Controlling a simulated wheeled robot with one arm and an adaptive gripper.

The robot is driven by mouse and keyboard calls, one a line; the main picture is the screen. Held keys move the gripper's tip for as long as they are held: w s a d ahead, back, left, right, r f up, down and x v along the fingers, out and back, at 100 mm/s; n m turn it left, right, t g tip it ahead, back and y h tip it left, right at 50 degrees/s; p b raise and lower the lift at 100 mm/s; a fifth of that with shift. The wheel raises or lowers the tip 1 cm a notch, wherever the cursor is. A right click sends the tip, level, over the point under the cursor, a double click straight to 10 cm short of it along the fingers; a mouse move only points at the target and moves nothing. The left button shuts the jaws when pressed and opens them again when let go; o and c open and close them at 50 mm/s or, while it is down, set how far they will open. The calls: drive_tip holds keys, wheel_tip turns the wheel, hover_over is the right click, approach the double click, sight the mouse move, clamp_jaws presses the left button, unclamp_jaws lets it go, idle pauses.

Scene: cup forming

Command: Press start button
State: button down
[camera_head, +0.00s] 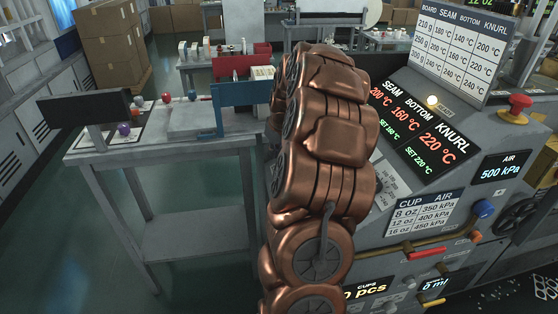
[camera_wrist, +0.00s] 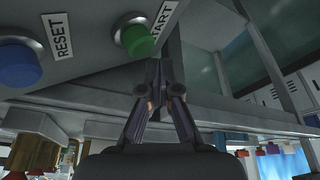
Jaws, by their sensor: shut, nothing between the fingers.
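The green start button (camera_wrist: 137,41) is a round cap in a metal ring at the top of the wrist view. Its START label (camera_wrist: 164,19) is beside it, partly cut off by the frame. My gripper (camera_wrist: 155,66) is shut and empty. Its fingertips are just below and slightly right of the green button in the picture; I cannot tell whether they touch it. A blue button (camera_wrist: 18,64) with a RESET label (camera_wrist: 57,36) is to the left. In the head view my copper-coloured arm hides the gripper and the green button.
The control console shows a temperature display (camera_head: 420,125), an air display (camera_head: 501,168) and a red mushroom button (camera_head: 516,108). A grey table (camera_head: 165,148) with small coloured balls and a blue bracket (camera_head: 245,95) stands left of my arm. Open floor lies further left.

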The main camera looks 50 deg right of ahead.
drive_tip(key=shift+d+f, duration=0.1)
drive_tip(key=shift+f, duration=0.1)
drive_tip(key=shift+s+d+f+b, duration=0.1)
drive_tip(key=shift+s+f+b, duration=0.1)
drive_tip(key=shift+b, duration=0.25)
drive_tip(key=shift+s+d+f+b, duration=0.2)
drive_tip(key=shift+f+b, duration=0.15)
drive_tip(key=shift+f, duration=0.05)
idle(0.8)
drive_tip(key=shift+w+r, duration=0.1)
drive_tip(key=shift+r, duration=0.05)
drive_tip(key=shift+w+a+r, duration=0.25)
drive_tip(key=shift+a+r, duration=0.15)
drive_tip(key=shift+r, duration=0.25)
idle(0.4)
drive_tip(key=shift+w+a+r, duration=0.3)
drive_tip(key=shift+a+r, duration=0.05)
drive_tip(key=shift+r, duration=0.3)
drive_tip(key=shift+w+a+r, duration=0.35)
drive_tip(key=shift+a+r, duration=0.05)
drive_tip(key=shift+r, duration=0.3)
drive_tip(key=shift+w+a+r, duration=0.3)
drive_tip(key=shift+a+r, duration=0.05)
drive_tip(key=shift+r, duration=0.3)
